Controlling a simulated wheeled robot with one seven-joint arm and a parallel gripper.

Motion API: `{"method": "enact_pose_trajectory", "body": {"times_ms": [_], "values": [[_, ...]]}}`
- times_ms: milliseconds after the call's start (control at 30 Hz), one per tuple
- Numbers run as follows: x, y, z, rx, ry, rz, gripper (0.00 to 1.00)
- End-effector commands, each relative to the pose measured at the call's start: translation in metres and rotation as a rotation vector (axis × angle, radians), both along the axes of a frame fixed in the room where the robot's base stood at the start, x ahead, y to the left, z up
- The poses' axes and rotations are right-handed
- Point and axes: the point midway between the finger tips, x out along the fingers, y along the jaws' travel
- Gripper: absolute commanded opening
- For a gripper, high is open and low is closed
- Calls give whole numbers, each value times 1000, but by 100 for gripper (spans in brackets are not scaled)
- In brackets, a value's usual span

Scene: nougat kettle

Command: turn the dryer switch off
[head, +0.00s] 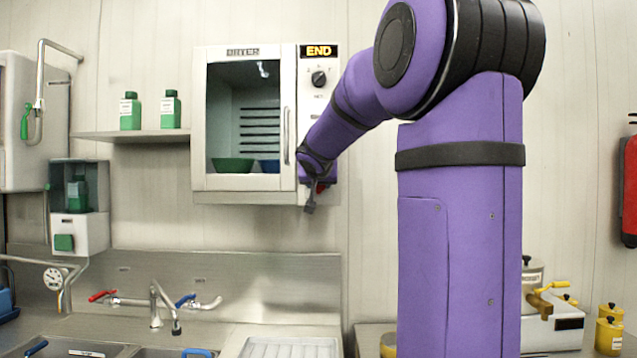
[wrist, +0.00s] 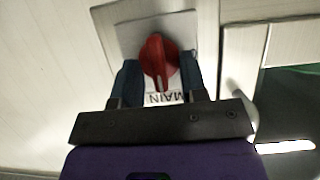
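The dryer is a white cabinet (head: 199,125) on the wall, with a glass door and a yellow-lit END display (head: 318,51). A red knob (wrist: 158,62) on a pale plate shows in the wrist view, above the upside-down label MAIN. Its raised ridge points along the picture's vertical. My gripper (wrist: 160,74) straddles the knob, one dark finger on each side, with a gap visible beside the ridge. Whether the fingers touch the knob's round edge is unclear.
A black dial (head: 319,78) sits below the display. The door's vertical handle (head: 286,135) is close left of my gripper. Green and blue bowls are inside the cabinet. A shelf (head: 95,136) with green bottles is to the left; a sink counter with taps is below.

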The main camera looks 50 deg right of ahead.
Motion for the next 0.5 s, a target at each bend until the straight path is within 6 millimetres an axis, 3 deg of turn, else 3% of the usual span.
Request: {"method": "enact_pose_trajectory", "body": {"times_ms": [267, 433, 500], "values": [[1, -1, -1, 1, -1, 0, 39], [1, -1, 0, 1, -1, 0, 3], [1, -1, -1, 1, -1, 0, 0]]}}
